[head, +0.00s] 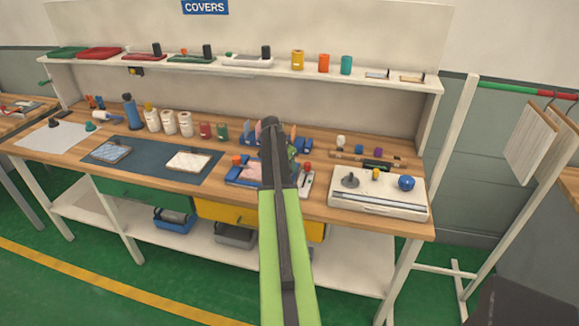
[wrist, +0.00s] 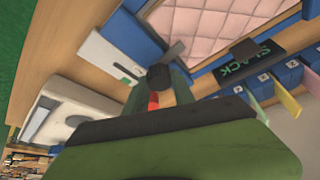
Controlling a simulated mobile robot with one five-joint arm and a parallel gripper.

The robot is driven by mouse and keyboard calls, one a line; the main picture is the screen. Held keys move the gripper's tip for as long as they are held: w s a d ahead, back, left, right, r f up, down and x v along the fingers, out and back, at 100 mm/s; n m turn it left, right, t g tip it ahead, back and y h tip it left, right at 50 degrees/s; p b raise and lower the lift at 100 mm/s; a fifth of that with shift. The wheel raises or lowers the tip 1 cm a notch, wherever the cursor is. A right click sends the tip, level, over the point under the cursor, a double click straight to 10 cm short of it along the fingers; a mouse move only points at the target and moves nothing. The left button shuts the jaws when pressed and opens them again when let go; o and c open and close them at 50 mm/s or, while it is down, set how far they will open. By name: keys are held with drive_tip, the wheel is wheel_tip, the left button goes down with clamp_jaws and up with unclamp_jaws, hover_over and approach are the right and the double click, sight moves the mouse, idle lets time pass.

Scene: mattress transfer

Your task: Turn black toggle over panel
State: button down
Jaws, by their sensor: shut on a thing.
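The pink quilted panel (wrist: 205,24) lies in a blue frame (wrist: 251,15) at the top of the wrist view. In the head view the panel (head: 250,172) shows partly, left of my arm. The black toggle (wrist: 158,74) is a dark knob beside the frame's near corner, with a grey bar reaching toward the panel's edge. My gripper (wrist: 160,88) is shut on the black toggle, between its green fingers. A red part (wrist: 153,101) shows between the fingers. In the head view my own arm hides the toggle and the fingertips.
A black plate marked SLACK (wrist: 250,60) and blue blocks with coloured tabs (wrist: 289,76) stand close right of my gripper. A white device (wrist: 108,55) lies left. A white box with knobs (head: 378,195) stands on the bench's right. The bench's front edge (head: 340,222) is bare.

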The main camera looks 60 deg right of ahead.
drive_tip(key=shift+w+m, duration=0.1)
drive_tip(key=shift+m, duration=0.5)
drive_tip(key=c, duration=1.1)
unclamp_jaws()
drive_tip(key=shift+o, duration=0.2)
drive_tip(key=shift+r+g, duration=0.1)
drive_tip(key=shift+g, duration=0.2)
drive_tip(key=p+v, duration=1.6)
drive_tip(key=v, duration=0.1)
drive_tip(key=shift+r, duration=0.2)
drive_tip(key=shift+d, duration=0.15)
